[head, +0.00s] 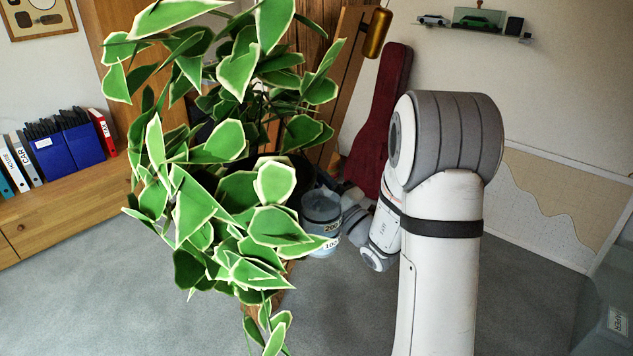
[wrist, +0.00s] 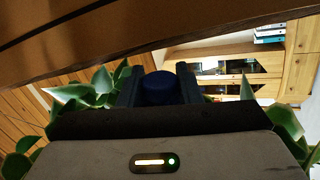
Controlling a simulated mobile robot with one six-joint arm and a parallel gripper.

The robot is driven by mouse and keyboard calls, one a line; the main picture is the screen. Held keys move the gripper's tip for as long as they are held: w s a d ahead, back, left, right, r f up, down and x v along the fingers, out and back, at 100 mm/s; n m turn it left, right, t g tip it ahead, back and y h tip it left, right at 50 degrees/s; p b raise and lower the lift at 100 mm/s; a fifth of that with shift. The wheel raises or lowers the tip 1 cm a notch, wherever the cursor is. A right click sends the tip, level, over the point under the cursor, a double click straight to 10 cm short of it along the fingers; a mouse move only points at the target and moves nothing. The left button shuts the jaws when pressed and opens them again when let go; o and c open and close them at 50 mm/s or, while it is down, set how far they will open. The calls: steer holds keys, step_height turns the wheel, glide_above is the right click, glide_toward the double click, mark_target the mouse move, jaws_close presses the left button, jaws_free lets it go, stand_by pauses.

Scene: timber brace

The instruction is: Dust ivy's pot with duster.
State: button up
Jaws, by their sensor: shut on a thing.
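The ivy (head: 275,225), with green leaves edged in cream, fills the left middle of the head view. The rest of the duster is hidden. Ivy leaves (wrist: 95,92) show on both sides of the gripper.
A brown wooden surface (wrist: 130,35) crosses the top of the wrist view, close to the camera. A dark red instrument case (head: 381,120) leans at the wall. Grey floor is clear at the front left.

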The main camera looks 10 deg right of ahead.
steer(key=shift+s+a+r, duration=0.15)
steer(key=shift+s+a, duration=0.3)
steer(key=shift+a, duration=0.15)
steer(key=r+p, duration=0.2)
steer(key=p, duration=0.1)
steer(key=r+p, duration=0.1)
steer(key=shift+w+d+r, duration=0.2)
steer(key=shift+d+r, duration=0.15)
steer(key=shift+a+p, duration=0.1)
steer(key=shift+p, duration=0.25)
steer(key=shift+s+a+f+b, duration=0.15)
steer(key=shift+f+b, duration=0.45)
steer(key=shift+f, duration=0.4)
steer(key=shift+s+a+f+b, duration=0.15)
steer(key=shift+f+b, duration=0.4)
steer(key=shift+f, duration=0.4)
steer(key=shift+w, duration=0.1)
steer(key=shift+w+d, duration=0.25)
steer(key=shift+d, duration=0.2)
steer(key=shift+w+d+f, duration=0.3)
steer(key=shift+w+d, duration=0.45)
steer(key=shift+d, duration=0.25)
steer(key=shift+w+d+f, duration=0.25)
steer(key=shift+w+d, duration=0.45)
steer(key=shift+d, duration=0.3)
